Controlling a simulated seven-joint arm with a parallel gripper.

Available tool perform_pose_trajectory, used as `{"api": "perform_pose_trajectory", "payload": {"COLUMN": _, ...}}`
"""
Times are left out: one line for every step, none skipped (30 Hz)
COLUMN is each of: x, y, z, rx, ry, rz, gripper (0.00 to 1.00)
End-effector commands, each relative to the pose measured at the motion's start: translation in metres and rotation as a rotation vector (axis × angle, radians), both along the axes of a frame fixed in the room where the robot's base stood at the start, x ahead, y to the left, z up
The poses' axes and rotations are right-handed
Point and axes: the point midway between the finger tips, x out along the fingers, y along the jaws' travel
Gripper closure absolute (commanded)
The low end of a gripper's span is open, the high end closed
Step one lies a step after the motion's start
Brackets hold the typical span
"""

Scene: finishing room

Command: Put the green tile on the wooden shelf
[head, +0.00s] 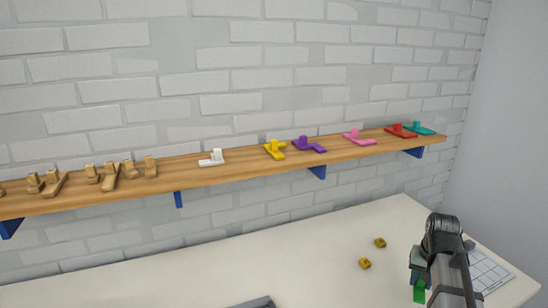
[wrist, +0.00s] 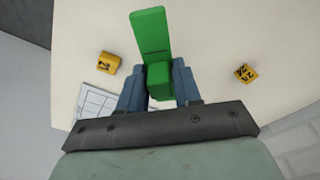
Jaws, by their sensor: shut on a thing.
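The green tile (wrist: 151,32) is between the two blue fingers of my gripper (wrist: 159,85) in the wrist view. My gripper is shut on the tile's raised block, and its flat part points away from the palm. In the head view a small part of the green tile (head: 420,291) shows below my gripper (head: 417,278) at the lower right; my arm hides the rest. The wooden shelf (head: 235,167) runs along the brick wall, above and behind my gripper.
White, yellow (head: 275,149), purple (head: 309,146), pink, red (head: 401,131) and teal tiles sit on the shelf, with several brown wooden ones at left. Two small yellow cubes (head: 364,263) and a gridded white sheet (head: 487,270) lie on the white table. Bare shelf shows between the coloured tiles.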

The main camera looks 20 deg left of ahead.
Motion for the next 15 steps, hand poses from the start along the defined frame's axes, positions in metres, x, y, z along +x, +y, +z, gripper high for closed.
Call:
{"api": "perform_pose_trajectory", "payload": {"x": 0.003, "y": 0.007, "z": 0.005, "rx": 0.0, "ry": -0.001, "rz": -0.002, "gripper": 1.0}}
{"api": "perform_pose_trajectory", "payload": {"x": 0.004, "y": 0.011, "z": 0.008, "rx": 0.0, "ry": -0.001, "rz": -0.005, "gripper": 1.0}}
{"api": "perform_pose_trajectory", "payload": {"x": 0.005, "y": 0.016, "z": 0.012, "rx": 0.0, "ry": -0.001, "rz": -0.008, "gripper": 1.0}}
{"api": "perform_pose_trajectory", "payload": {"x": 0.006, "y": 0.02, "z": 0.015, "rx": 0.0, "ry": -0.001, "rz": -0.011, "gripper": 1.0}}
{"api": "perform_pose_trajectory", "payload": {"x": 0.007, "y": 0.025, "z": 0.018, "rx": 0.0, "ry": -0.001, "rz": -0.015, "gripper": 1.0}}
{"api": "perform_pose_trajectory", "payload": {"x": 0.008, "y": 0.031, "z": 0.023, "rx": 0.0, "ry": -0.001, "rz": -0.018, "gripper": 1.0}}
{"api": "perform_pose_trajectory", "payload": {"x": 0.009, "y": 0.036, "z": 0.027, "rx": 0.0, "ry": -0.001, "rz": -0.021, "gripper": 1.0}}
{"api": "perform_pose_trajectory", "payload": {"x": 0.011, "y": 0.042, "z": 0.032, "rx": 0.0, "ry": -0.001, "rz": -0.025, "gripper": 1.0}}
{"api": "perform_pose_trajectory", "payload": {"x": 0.012, "y": 0.05, "z": 0.038, "rx": 0.0, "ry": -0.002, "rz": -0.03, "gripper": 1.0}}
{"api": "perform_pose_trajectory", "payload": {"x": 0.013, "y": 0.058, "z": 0.044, "rx": -0.001, "ry": -0.002, "rz": -0.034, "gripper": 1.0}}
{"api": "perform_pose_trajectory", "payload": {"x": 0.014, "y": 0.065, "z": 0.049, "rx": 0.0, "ry": -0.002, "rz": -0.038, "gripper": 1.0}}
{"api": "perform_pose_trajectory", "payload": {"x": 0.016, "y": 0.077, "z": 0.059, "rx": -0.001, "ry": -0.003, "rz": -0.043, "gripper": 1.0}}
{"api": "perform_pose_trajectory", "payload": {"x": 0.016, "y": 0.086, "z": 0.066, "rx": 0.0, "ry": -0.003, "rz": -0.049, "gripper": 1.0}}
{"api": "perform_pose_trajectory", "payload": {"x": 0.017, "y": 0.096, "z": 0.073, "rx": -0.001, "ry": -0.003, "rz": -0.052, "gripper": 1.0}}
{"api": "perform_pose_trajectory", "payload": {"x": 0.017, "y": 0.108, "z": 0.083, "rx": 0.0, "ry": -0.003, "rz": -0.059, "gripper": 1.0}}
